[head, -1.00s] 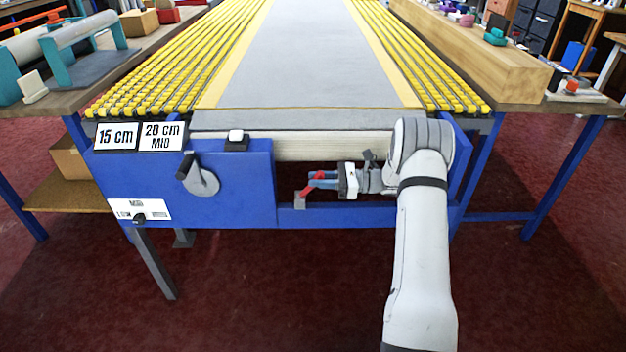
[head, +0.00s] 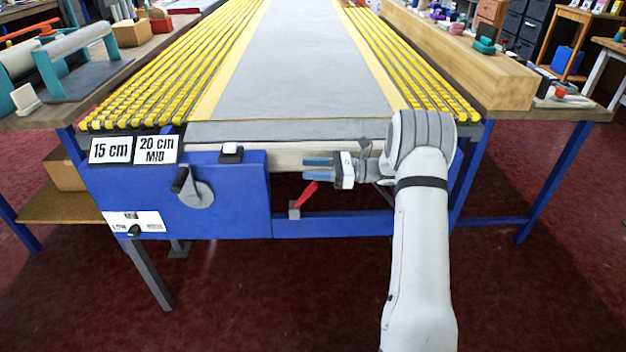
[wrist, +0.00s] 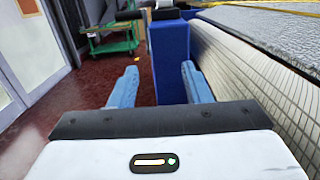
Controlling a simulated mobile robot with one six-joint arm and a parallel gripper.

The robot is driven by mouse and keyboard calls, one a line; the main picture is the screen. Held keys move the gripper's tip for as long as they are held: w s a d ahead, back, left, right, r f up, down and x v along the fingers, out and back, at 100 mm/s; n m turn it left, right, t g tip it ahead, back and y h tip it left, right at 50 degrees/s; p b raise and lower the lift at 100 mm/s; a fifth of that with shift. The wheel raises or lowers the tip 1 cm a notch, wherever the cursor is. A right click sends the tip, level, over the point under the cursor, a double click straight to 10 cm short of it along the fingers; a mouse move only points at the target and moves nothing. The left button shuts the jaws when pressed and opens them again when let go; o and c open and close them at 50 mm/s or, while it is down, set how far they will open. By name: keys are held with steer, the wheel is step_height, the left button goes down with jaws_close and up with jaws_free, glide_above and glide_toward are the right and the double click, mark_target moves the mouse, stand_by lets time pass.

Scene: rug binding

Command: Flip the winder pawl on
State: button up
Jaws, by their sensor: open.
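The winder pawl (head: 305,194) is a small red lever in the head view. It leans up to the right from a grey block (head: 294,211) on the blue front rail. My gripper (head: 306,169) has blue fingers pointing left, just above the pawl's upper end and in front of the pale roller. The fingers look apart from the pawl. The wrist view also shows my gripper (wrist: 160,80), open, with nothing between its fingers. The pawl cannot be made out in the wrist view.
A blue front panel (head: 240,195) with a grey crank (head: 198,194) and a white button (head: 231,150) stands left of the pawl. The pale roller (head: 285,156) runs behind my gripper. The blue rail (head: 340,225) lies below. Open space shows between roller and rail.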

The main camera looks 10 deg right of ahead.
steer(key=shift+r, duration=1.4)
steer(key=s+a+r+n+g+h+p, duration=0.25)
steer(key=s+r+n+h+p, duration=0.2)
steer(key=s+r, duration=0.35)
steer(key=s+a+r+n+g+h+p, duration=0.2)
steer(key=s+a+r+n+h+p, duration=0.4)
steer(key=s, duration=0.5)
steer(key=s+d+r+n+t+h+p, duration=0.2)
steer(key=s+d+r+n+h+p, duration=0.2)
steer(key=s, duration=0.4)
steer(key=s+d+r+n+t+h+p, duration=0.2)
steer(key=s+d+r+n+h+p, duration=0.2)
steer(key=s, duration=0.5)
steer(key=shift+d+r+n, duration=0.5)
steer(key=shift+r+n, duration=0.15)
steer(key=shift+r, duration=0.15)
